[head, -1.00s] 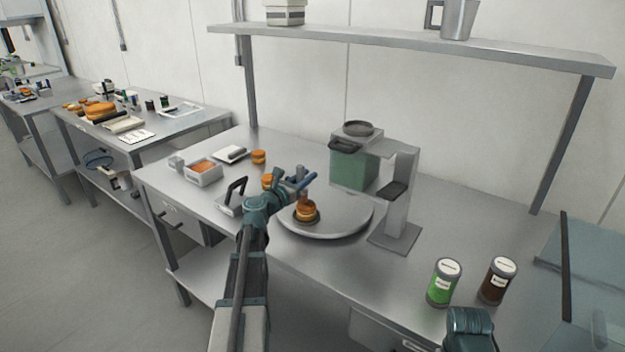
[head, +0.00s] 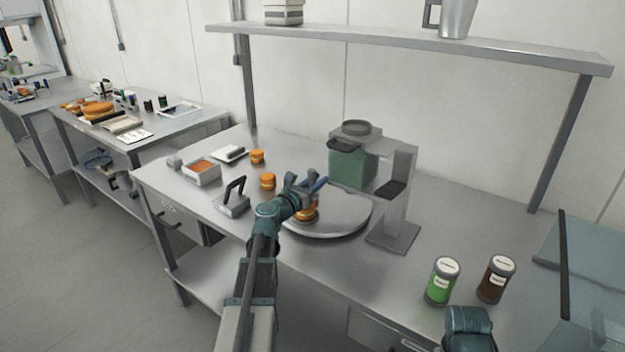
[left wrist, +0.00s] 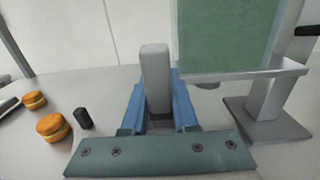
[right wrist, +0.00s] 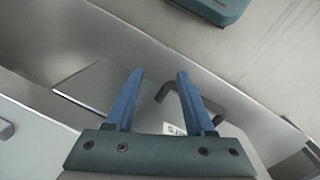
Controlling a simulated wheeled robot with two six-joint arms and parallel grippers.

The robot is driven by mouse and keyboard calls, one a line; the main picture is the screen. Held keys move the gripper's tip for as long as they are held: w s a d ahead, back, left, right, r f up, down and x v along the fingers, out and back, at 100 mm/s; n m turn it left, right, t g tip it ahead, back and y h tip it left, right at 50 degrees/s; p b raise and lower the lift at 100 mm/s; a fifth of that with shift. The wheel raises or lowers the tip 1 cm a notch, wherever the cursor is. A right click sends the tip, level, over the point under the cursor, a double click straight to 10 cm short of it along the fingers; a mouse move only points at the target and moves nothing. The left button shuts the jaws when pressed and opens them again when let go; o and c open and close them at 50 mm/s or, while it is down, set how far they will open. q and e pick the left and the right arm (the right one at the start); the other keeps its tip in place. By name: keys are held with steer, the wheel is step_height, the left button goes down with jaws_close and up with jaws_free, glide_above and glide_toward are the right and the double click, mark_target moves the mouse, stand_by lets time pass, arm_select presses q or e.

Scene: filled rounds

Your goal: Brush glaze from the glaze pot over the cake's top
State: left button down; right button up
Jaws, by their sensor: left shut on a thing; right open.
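A small round orange-brown cake (head: 306,215) sits on the round grey turntable (head: 345,222) and is partly hidden by my left gripper. My left gripper (head: 312,187) is just above the cake. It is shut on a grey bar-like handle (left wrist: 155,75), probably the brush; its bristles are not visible. An open square container with orange contents (head: 201,172), possibly the glaze pot, stands at the table's left end. My right gripper (right wrist: 155,95) is open and empty in the right wrist view; only part of that arm shows at the head view's lower right.
A dispenser with a green hopper (head: 352,168) stands behind the turntable. Two more cakes (head: 257,157) (head: 267,181) and a black-handled tool (head: 233,195) are at left. A green jar (head: 442,281) and a brown jar (head: 496,279) stand at front right.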

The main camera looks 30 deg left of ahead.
arm_select(q)
steer(key=shift+s, duration=0.1)
steer(key=shift+s+a, duration=0.25)
steer(key=shift+s, duration=0.35)
steer(key=shift+a, duration=0.1)
steer(key=shift+w+a, duration=0.15)
steer(key=shift+a, duration=0.85)
steer(key=shift+w+a, duration=0.1)
steer(key=shift+a, duration=0.9)
steer(key=shift+s+d, duration=0.2)
steer(key=shift+d, duration=1.9)
steer(key=shift+a, duration=0.1)
